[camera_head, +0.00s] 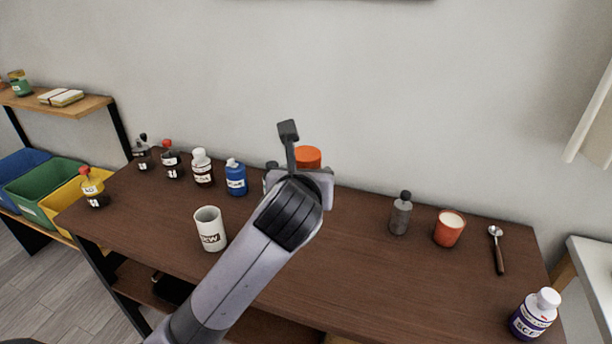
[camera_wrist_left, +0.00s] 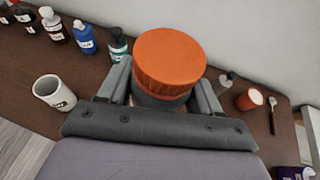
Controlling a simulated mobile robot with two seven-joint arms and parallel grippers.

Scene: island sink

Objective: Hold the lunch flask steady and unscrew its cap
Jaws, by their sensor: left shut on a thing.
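The lunch flask has an orange ribbed cap (camera_wrist_left: 170,60) and a dark grey body (camera_wrist_left: 160,101), which shows just below the cap in the left wrist view. In the head view the orange cap (camera_head: 308,155) shows above my left gripper (camera_head: 303,178), and the body is mostly hidden behind the gripper and arm. My left gripper (camera_wrist_left: 163,88) is shut on the flask, with one finger on each side below the cap. The cap sits on the flask. My right gripper is in neither view.
A white mug (camera_head: 210,229) stands left of my arm; a blue bottle (camera_head: 236,178) and several other bottles stand behind it. A grey bottle (camera_head: 400,213), red candle (camera_head: 448,228), spoon (camera_head: 497,248) and purple-labelled bottle (camera_head: 534,314) are at right. The table's middle right is clear.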

